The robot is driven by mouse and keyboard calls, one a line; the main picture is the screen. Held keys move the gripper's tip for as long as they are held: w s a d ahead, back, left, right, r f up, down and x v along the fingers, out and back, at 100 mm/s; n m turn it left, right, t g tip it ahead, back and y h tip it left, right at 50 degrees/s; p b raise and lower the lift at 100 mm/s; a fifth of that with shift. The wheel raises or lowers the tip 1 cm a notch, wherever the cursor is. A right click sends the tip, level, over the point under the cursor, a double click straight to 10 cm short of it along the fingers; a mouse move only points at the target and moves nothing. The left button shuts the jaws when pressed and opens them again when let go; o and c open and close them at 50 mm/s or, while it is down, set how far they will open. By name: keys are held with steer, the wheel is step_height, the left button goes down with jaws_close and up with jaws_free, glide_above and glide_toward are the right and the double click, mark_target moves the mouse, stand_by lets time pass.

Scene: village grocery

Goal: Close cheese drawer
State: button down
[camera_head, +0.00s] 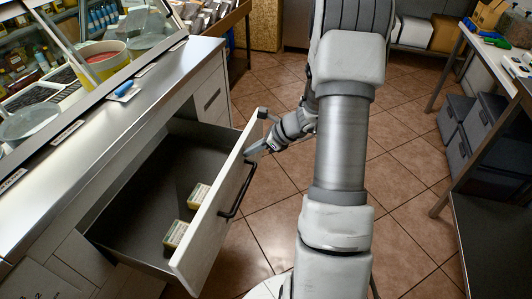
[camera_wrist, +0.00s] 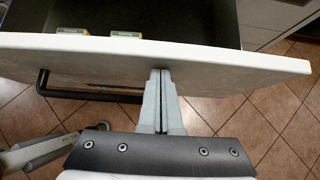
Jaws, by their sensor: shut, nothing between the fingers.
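The cheese drawer (camera_head: 211,214) stands pulled out of the counter, with a white front and a dark handle (camera_head: 236,190). Two small cheese packs (camera_head: 198,196) (camera_head: 176,233) lie on its dark floor. My gripper (camera_head: 258,147) is at the outer face of the drawer front, near its far end, beyond the handle. In the wrist view the shut fingers (camera_wrist: 162,78) point at the white drawer front (camera_wrist: 215,57), and their tips meet its edge; I cannot tell whether they press on it. The handle (camera_wrist: 95,95) shows left of the fingers, with nothing held between them.
The metal counter (camera_head: 110,125) with a glass display case runs along the left. Tiled floor (camera_head: 275,215) is free around the drawer front. A table with dark crates (camera_head: 461,118) stands at the right, and boxes (camera_head: 415,31) lie at the back.

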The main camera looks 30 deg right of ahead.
steer(key=w+a+p, duration=0.5)
steer(key=w+a, duration=1.3)
steer(key=w, duration=0.2)
